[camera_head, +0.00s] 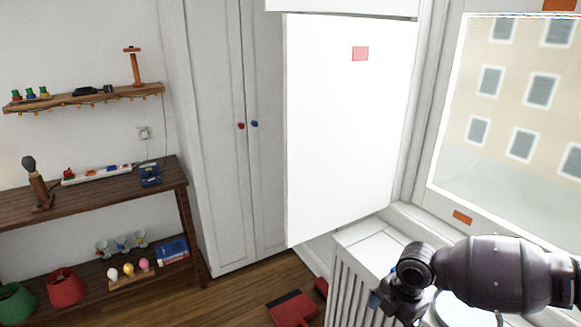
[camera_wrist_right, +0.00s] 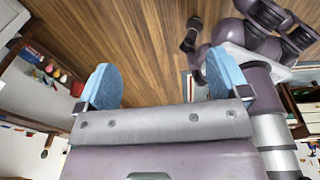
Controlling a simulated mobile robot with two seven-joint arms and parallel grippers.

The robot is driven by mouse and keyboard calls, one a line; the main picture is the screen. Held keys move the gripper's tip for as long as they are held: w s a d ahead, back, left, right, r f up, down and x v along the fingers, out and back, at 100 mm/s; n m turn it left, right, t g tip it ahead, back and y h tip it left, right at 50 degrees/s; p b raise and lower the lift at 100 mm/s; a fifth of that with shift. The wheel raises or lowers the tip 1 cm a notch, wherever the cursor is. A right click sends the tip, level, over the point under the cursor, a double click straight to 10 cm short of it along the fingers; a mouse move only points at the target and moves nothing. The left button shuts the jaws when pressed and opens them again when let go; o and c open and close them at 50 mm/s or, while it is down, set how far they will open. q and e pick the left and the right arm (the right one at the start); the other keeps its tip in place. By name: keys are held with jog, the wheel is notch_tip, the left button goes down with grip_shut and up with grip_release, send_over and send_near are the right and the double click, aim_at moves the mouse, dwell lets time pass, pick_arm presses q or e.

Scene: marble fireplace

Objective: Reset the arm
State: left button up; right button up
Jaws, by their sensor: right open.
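My right arm (camera_head: 490,275) comes in from the right in the head view, bent at a dark joint, with its lower part hanging in front of the white slatted cover by the window. The right gripper shows its two blue fingers in the right wrist view (camera_wrist_right: 165,75). They are spread wide apart with only wooden floor behind the gap, so it is open and empty. In the head view its fingers are mostly hidden or cut off at the bottom edge. My left gripper is not seen in the head view.
The white slatted cover (camera_head: 352,264) and window sill stand close to my right arm. A large white panel (camera_head: 345,130) stands upright beside a tall wardrobe (camera_head: 215,130). Wooden shelves (camera_head: 90,195) line the left wall. A red object (camera_head: 292,308) lies on the floor.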

jog(key=w+a+r+m+t+y, duration=0.3)
jog(key=w+a+r+m+y, duration=0.3)
jog(key=w+a+r, duration=0.55)
jog(key=w+d+f+m+t, duration=0.3)
jog(key=w+d+m+t, duration=0.45)
jog(key=w+d, duration=0.3)
jog(key=w+d+r+m+t+h, duration=0.4)
jog(key=d+r+m+t+h, duration=0.2)
jog(key=d+r+t+h, duration=0.15)
jog(key=s+f+m+g, duration=0.1)
jog(key=s+f+g, duration=0.3)
jog(key=s+f, duration=1.7)
jog(key=s+f+m+g, duration=0.1)
jog(key=s+f, duration=0.2)
jog(key=s, duration=0.9)
jog(key=s+a+f+m+g, duration=0.1)
jog(key=s+f, duration=0.1)
jog(key=s, duration=1.1)
jog(key=shift+f, duration=0.4)
